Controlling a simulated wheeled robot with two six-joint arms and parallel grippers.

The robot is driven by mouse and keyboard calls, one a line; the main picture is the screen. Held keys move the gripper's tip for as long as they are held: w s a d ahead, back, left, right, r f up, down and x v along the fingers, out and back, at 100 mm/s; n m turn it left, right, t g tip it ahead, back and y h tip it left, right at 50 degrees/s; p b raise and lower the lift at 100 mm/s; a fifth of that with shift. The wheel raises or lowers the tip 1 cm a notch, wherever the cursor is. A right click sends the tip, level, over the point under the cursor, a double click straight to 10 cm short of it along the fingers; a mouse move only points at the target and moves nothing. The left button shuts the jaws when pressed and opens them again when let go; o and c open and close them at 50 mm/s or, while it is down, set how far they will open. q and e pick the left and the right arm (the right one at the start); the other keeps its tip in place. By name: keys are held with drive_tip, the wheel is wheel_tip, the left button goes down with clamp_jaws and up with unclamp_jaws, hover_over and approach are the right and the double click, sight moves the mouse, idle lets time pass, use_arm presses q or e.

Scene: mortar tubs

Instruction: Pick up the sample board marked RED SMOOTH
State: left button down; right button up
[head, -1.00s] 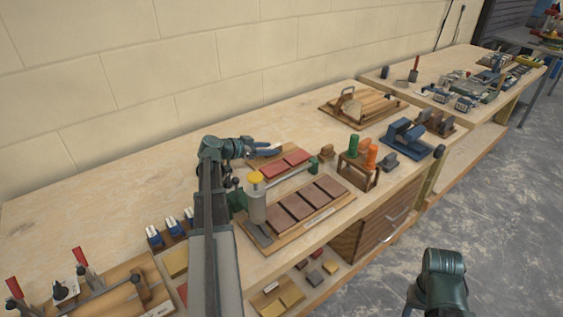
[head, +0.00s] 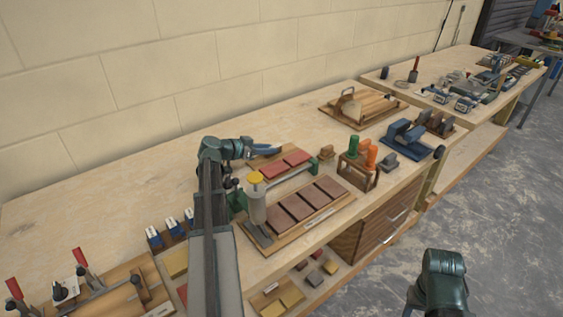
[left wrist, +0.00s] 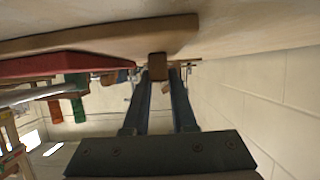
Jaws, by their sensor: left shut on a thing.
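A wooden sample board with two red tiles (head: 284,163) lies on the bench near the wall; I cannot read its marking. My left gripper (head: 276,149) is at its far edge. In the left wrist view, the fingers (left wrist: 157,84) are shut on a small brown block (left wrist: 157,66) that looks like the board's grip. The board's edge (left wrist: 110,35) and a red tile (left wrist: 60,65) show beside them. The board appears to rest on the bench. Only my right arm shows at the lower right; its gripper is out of view.
A larger board with several brown-red tiles (head: 327,187) lies in front. A yellow-topped cylinder (head: 256,198) stands close to my left forearm. A wooden rack with green and orange handles (head: 358,170) stands to the right. The bench behind the red board is clear up to the wall.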

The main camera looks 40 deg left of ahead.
use_arm(q)
drive_tip(key=shift+r, duration=0.15)
idle(0.7)
wheel_tip(320, 180, up, 10)
drive_tip(key=p, duration=1)
